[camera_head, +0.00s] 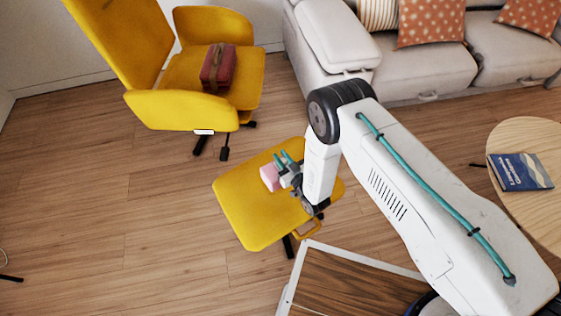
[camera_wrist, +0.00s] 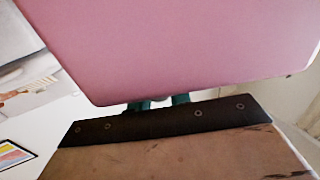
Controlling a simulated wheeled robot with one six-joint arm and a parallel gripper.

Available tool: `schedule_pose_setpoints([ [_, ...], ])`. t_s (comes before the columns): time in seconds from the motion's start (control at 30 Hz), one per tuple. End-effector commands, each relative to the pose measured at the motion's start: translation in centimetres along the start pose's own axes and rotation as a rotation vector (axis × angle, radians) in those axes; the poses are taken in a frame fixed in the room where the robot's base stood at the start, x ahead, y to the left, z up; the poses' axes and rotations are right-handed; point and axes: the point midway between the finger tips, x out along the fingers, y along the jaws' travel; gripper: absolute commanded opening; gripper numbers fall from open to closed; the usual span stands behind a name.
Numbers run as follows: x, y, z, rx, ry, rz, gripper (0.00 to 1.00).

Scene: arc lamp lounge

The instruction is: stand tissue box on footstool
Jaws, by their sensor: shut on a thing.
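The pink tissue box (camera_head: 269,178) is over the yellow footstool (camera_head: 245,222) in the head view, near the middle of its seat. I cannot tell whether it touches the seat or hangs just above it. My gripper (camera_head: 284,162), with teal fingers, is at the box and shut on it. The arm hides part of the footstool's right side. In the wrist view, a large pink face of the tissue box (camera_wrist: 180,45) fills the upper part and hides most of my fingers.
A yellow armchair (camera_head: 175,108) holds a red case (camera_head: 218,68). A sofa (camera_head: 430,75) stands behind. A round table (camera_head: 540,140) with a blue book (camera_head: 521,172) is at right. A white-edged table (camera_head: 350,282) stands near the footstool.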

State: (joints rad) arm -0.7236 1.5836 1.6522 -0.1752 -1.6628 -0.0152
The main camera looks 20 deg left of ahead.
Motion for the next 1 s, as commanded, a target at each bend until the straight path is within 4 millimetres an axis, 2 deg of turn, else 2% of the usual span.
schedule_pose_setpoints([
  [0.07,0.8,0.1,0.4,0.000,0.002,0.000,0.00],
  [0.2,0.6,0.1,2.7,0.000,0.001,0.000,0.00],
  [0.3,0.7,0.1,3.5,0.000,0.002,-0.001,0.00],
  [0.67,0.7,0.0,3.8,0.000,0.002,-0.001,0.00],
  [0.7,0.6,0.0,3.8,0.000,0.001,-0.001,0.28],
  [0.77,0.6,0.0,3.8,0.000,0.001,-0.001,0.42],
  [1.0,0.6,0.0,3.7,0.000,0.001,-0.001,0.42],
])
